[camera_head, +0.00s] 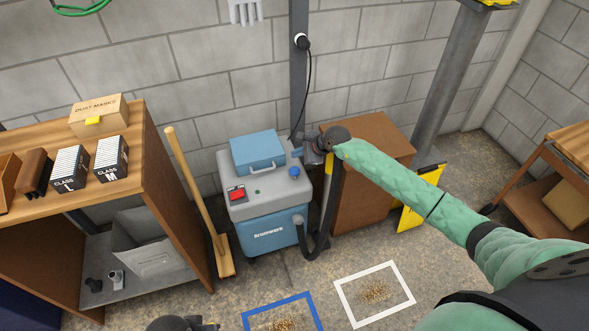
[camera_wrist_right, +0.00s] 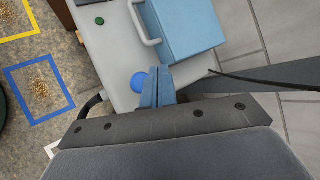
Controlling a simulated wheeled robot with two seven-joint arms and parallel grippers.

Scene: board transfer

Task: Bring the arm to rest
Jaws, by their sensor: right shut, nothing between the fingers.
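My right arm, in a green sleeve, reaches from the lower right to the blue and grey machine (camera_head: 262,238). My right gripper (camera_head: 299,152) is over the right side of the machine's grey top. In the right wrist view its blue fingers (camera_wrist_right: 156,86) are shut with nothing between them. They appear close beside the blue knob (camera_wrist_right: 138,82); whether they touch it I cannot tell. A dark rounded part at the bottom edge of the head view seems to be of my left arm (camera_head: 182,324); its fingers are not clear.
A blue case (camera_head: 257,152) lies on the machine. A broom (camera_head: 195,195) and a wooden shelf unit (camera_head: 150,185) stand left. A brown cabinet (camera_head: 372,150), yellow floor sign (camera_head: 418,200) and hose (camera_head: 322,242) are at the right. Blue (camera_head: 312,306) and white (camera_head: 402,270) floor frames surround debris.

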